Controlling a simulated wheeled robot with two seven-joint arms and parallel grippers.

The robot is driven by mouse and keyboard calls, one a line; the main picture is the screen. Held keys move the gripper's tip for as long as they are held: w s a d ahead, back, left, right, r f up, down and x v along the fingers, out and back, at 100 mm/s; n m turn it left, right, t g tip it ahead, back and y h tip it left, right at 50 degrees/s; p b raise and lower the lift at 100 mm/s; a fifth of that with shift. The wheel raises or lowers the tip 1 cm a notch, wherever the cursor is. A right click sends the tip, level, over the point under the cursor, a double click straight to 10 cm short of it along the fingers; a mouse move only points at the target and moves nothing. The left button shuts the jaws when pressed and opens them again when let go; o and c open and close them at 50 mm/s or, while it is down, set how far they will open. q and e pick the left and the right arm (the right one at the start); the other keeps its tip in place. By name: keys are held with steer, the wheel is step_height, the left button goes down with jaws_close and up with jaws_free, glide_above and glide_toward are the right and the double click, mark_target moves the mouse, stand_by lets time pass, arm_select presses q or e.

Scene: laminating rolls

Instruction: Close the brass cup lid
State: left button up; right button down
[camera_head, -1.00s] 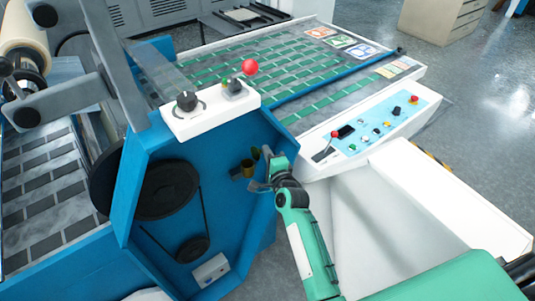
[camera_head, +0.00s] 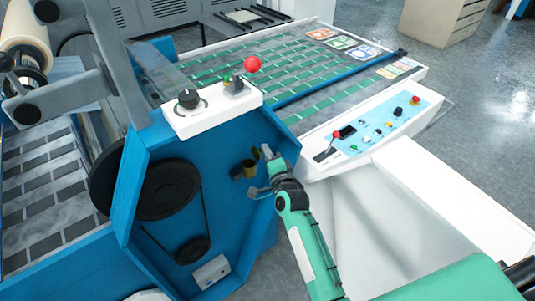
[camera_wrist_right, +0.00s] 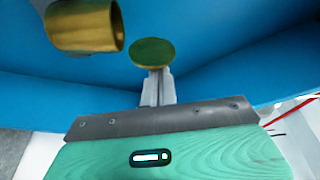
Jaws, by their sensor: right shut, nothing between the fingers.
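The brass cup (camera_head: 249,168) sticks out from the inner blue panel of the machine in the head view. In the right wrist view the cup (camera_wrist_right: 84,27) is at the top left, its open mouth facing right. Its round brass lid (camera_wrist_right: 153,53) stands open, apart from the mouth and to its right. My right gripper (camera_wrist_right: 158,90) is shut, its fingertips just below the lid and overlapping its lower edge; I cannot tell if they touch. In the head view my right gripper (camera_head: 268,172) is just right of the cup. My left gripper is not in view.
The blue side housing (camera_head: 225,215) surrounds the cup, with black pulleys and a belt (camera_head: 203,215) to the left. A white box with knobs (camera_head: 213,112) sits above. A control panel (camera_head: 385,122) and white ledge (camera_head: 450,205) are at the right.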

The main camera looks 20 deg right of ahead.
steer(key=a+n+b, duration=0.1)
steer(key=n, duration=0.2)
steer(key=n+t+y+b, duration=0.1)
steer(key=n, duration=0.2)
steer(key=s+a+n+y+b, duration=0.1)
steer(key=n, duration=0.2)
steer(key=shift+a+r+t, duration=0.35)
steer(key=shift+r+t, duration=0.05)
steer(key=shift+s+a+f+n+g+y+b, duration=0.15)
steer(key=shift+a+n+y+b, duration=0.5)
steer(key=shift+n, duration=1.35)
steer(key=shift+s+a+f+n+g+y+b, duration=0.1)
steer(key=shift+s+a+f+n+y+b, duration=0.15)
steer(key=shift+n+y, duration=1.25)
steer(key=shift+s+a+f+n+g+y+b, duration=0.15)
steer(key=shift+a+n+y+b, duration=0.3)
steer(key=shift+n, duration=2.05)
steer(key=shift+a, duration=0.1)
